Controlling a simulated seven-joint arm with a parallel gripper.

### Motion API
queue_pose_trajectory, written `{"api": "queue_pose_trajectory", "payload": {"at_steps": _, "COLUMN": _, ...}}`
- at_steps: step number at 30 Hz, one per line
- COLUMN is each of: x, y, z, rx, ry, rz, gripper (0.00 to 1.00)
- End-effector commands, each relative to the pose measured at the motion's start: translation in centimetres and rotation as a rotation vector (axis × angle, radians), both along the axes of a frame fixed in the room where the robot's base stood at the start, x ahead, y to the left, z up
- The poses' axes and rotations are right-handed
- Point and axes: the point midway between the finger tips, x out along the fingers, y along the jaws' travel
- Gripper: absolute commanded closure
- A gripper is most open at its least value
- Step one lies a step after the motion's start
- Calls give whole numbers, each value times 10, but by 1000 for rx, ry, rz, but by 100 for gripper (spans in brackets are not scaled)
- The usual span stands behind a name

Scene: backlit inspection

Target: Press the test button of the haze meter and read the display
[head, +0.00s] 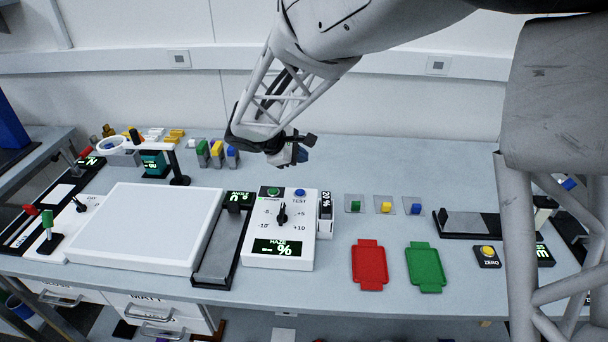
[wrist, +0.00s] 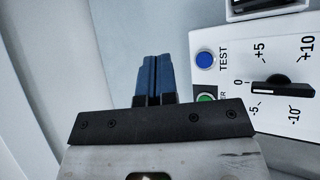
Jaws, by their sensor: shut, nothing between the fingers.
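The haze meter (head: 254,222) is a white box on the bench, left of centre in the head view. Its blue TEST button (head: 299,193) is on the top right, with a green button (head: 273,191) to its left. A black knob (head: 282,213) sits below, pointing near 0. My gripper (head: 301,157) is above and behind the meter. In the wrist view its blue fingers (wrist: 156,66) are shut and empty, beside the TEST button (wrist: 204,60) in the picture.
A white light panel (head: 152,227) and a dark slotted unit (head: 221,252) lie left of the meter. A small dark-faced unit (head: 325,215) stands against its right side. Red (head: 369,265) and green (head: 425,267) trays lie farther right. Coloured blocks stand on the bench behind.

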Motion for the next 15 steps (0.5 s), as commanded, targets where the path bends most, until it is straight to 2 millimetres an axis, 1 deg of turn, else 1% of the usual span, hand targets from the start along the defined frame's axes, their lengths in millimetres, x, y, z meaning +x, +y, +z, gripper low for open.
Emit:
{"api": "queue_pose_trajectory", "payload": {"at_steps": 9, "x": 0, "y": 0, "z": 0, "rx": 1, "ry": 0, "rz": -1, "gripper": 100}}
{"api": "queue_pose_trajectory", "payload": {"at_steps": 15, "x": 0, "y": 0, "z": -6, "rx": 1, "ry": 0, "rz": -2, "gripper": 100}}
